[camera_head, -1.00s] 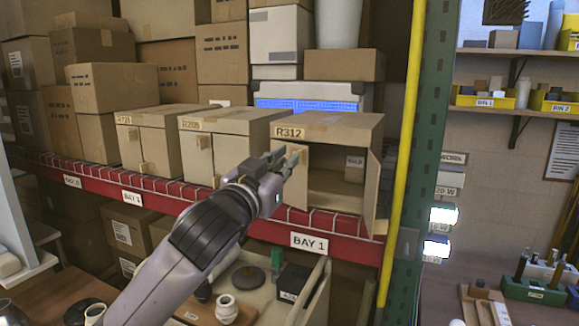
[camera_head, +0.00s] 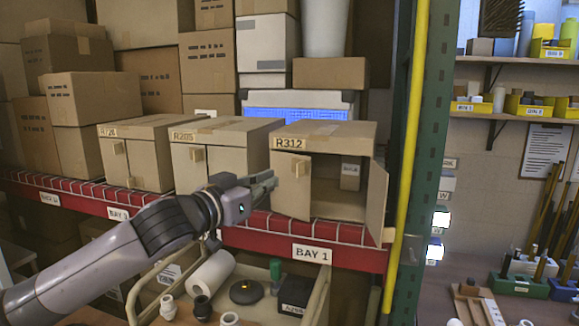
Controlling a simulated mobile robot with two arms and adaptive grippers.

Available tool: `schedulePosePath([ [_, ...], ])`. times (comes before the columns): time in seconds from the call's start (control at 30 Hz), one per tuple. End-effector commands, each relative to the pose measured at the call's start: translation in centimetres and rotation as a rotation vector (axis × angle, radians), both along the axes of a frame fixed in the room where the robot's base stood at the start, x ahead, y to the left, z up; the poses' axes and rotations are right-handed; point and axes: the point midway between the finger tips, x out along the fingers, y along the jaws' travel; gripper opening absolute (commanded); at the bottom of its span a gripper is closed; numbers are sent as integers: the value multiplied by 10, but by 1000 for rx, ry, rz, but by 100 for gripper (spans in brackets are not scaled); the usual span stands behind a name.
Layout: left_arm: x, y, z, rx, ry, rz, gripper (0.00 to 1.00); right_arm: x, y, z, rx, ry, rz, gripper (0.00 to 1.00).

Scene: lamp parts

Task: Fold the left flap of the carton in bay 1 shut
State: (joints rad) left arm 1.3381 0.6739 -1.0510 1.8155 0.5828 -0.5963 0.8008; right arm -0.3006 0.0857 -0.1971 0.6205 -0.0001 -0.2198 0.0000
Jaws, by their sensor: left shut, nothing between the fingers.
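The carton marked R312 (camera_head: 345,133) stands on the shelf above the BAY 1 label. Its left flap (camera_head: 291,190) lies across the left half of the front and looks flush or nearly so. Its right flap (camera_head: 376,203) stands open, swung out toward me. Through the open right half I see a small box (camera_head: 350,173) inside. My left gripper (camera_head: 272,182) is shut and empty, its fingertips at the left flap's outer left edge; I cannot tell if they touch it. My right gripper is not in view.
Two shut cartons, R205 (camera_head: 222,135) and another (camera_head: 150,128), stand to the left. The yellow post (camera_head: 408,150) rises close right of the open flap. Below the red shelf beam (camera_head: 268,243) is a cart with a white roll (camera_head: 211,272) and small parts.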

Motion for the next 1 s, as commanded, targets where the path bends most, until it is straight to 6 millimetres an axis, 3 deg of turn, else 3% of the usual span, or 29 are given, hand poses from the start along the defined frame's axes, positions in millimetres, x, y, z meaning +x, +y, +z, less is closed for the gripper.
schedulePosePath([
  [0.03, 10, -8, 5, 1, 0, 0, 0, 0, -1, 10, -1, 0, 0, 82],
  [0.2, 36, -26, 5, 1, 0, 0, 0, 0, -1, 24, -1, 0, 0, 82],
  [0.4, 55, -40, 3, 2, -1, 1, 0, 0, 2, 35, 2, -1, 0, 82],
  [1.0, 62, -48, -2, 1, -4, 9, 0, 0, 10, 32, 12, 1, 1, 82],
])
